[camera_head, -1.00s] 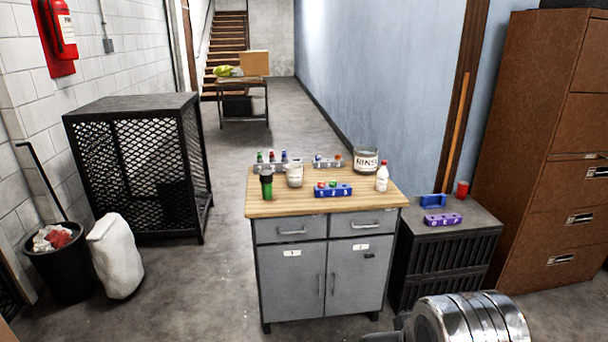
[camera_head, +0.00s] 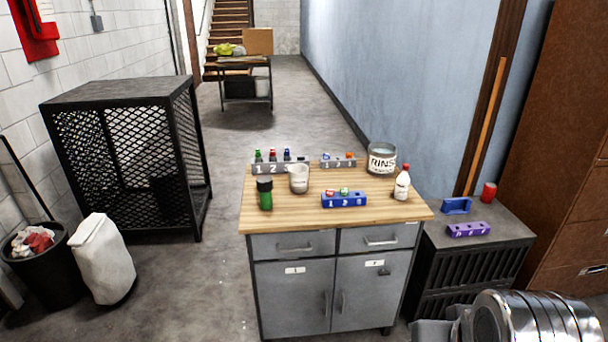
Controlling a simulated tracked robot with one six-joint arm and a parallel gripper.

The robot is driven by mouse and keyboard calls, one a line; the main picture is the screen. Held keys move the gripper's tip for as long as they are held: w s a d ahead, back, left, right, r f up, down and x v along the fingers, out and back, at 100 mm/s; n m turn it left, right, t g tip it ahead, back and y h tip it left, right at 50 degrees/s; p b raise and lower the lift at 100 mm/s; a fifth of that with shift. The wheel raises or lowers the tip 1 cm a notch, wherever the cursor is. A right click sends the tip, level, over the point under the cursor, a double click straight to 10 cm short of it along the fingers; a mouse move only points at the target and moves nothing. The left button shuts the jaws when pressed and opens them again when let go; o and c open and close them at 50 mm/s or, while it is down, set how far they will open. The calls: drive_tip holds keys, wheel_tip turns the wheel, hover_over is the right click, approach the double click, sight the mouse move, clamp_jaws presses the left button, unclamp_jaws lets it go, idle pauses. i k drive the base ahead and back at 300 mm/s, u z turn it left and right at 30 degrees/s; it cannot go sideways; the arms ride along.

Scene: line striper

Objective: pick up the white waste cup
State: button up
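A white cup (camera_head: 298,179) with small dark lettering stands upright on the wooden top (camera_head: 290,216) of a grey cabinet. It is behind and right of a green bottle with a black cap (camera_head: 265,193). The lettering is too small to read. A silver ribbed part of my arm shows at the bottom right, well apart from the cup. My gripper's fingers are not in view.
A blue numbered block (camera_head: 344,200), a white bottle (camera_head: 402,184), a RINSE jar (camera_head: 382,160) and grey racks (camera_head: 268,168) share the top. A dark side unit (camera_head: 470,262) stands right, a mesh cage (camera_head: 125,150) left. The floor between cage and cabinet is clear.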

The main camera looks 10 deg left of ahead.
sight(298, 179)
drive_tip(key=u, duration=0.1)
drive_tip(key=i, duration=0.7)
drive_tip(key=u, duration=0.9)
drive_tip(key=i, duration=0.75)
drive_tip(key=u, duration=0.55)
